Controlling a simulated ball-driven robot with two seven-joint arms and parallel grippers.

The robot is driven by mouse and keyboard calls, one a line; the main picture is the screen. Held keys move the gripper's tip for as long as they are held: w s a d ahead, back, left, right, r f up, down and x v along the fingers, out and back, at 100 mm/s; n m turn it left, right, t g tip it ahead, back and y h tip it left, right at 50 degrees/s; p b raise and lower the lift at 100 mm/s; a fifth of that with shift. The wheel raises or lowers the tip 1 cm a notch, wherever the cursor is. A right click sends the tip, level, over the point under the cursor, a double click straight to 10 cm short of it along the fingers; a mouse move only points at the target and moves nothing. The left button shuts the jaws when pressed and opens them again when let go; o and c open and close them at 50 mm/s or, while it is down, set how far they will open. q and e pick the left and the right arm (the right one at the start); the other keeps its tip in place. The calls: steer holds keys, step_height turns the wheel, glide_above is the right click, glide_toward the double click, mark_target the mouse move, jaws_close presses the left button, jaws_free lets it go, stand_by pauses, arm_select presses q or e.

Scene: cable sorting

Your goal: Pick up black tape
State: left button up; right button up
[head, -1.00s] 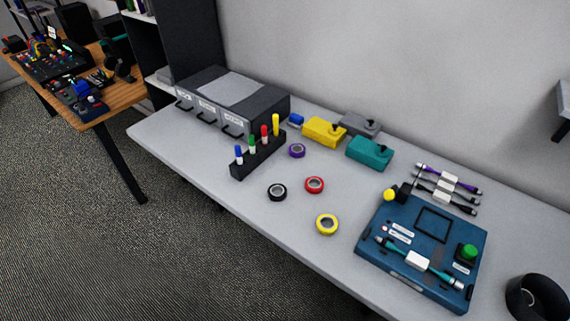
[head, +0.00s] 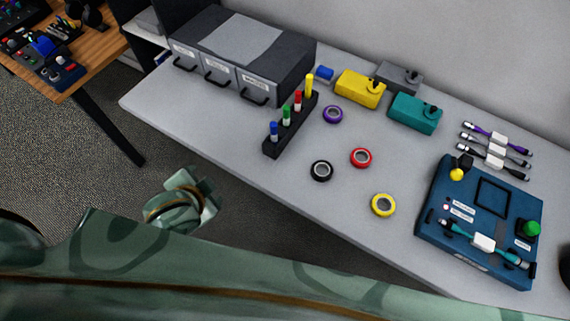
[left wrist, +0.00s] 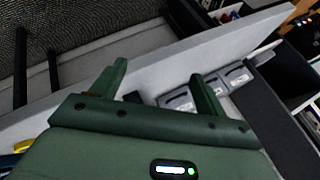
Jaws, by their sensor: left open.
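The black tape (head: 321,170) is a small ring lying flat on the grey table, near its front edge in the head view. A red tape ring (head: 361,158) lies to its right and a yellow one (head: 383,205) lies to its lower right. In the left wrist view my left gripper (left wrist: 160,82) is open, its two green fingers apart with nothing between them. It points toward the table edge and the drawer unit; no black tape shows there. In the head view green parts of my arm cross the bottom. My right gripper is not in view.
The grey table (head: 230,150) also holds a marker rack (head: 292,122), a purple tape (head: 333,114), a drawer unit (head: 243,50), yellow and teal boxes, cables and a blue test board (head: 480,220). Table around the black tape is clear.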

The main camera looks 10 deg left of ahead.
arm_select(q)
steer(key=w+d+r+m+t+h, duration=0.1)
steer(key=w+d+r+t+h, duration=0.2)
steer(key=d, duration=0.4)
steer(key=h, duration=0.8)
glide_toward(327, 168)
steer(key=shift+w+d+b, duration=0.4)
steer(key=shift+w+b, duration=0.25)
steer(key=shift+b, duration=0.6)
steer(key=b+x, duration=0.1)
steer(key=x, duration=0.3)
steer(key=shift+w+f+b, duration=0.1)
steer(key=shift+f+b, duration=0.25)
steer(key=shift+w+d+f+g, duration=0.15)
steer(key=shift+w+d+g, duration=0.15)
steer(key=shift+w+d, duration=0.05)
steer(key=c, duration=1)
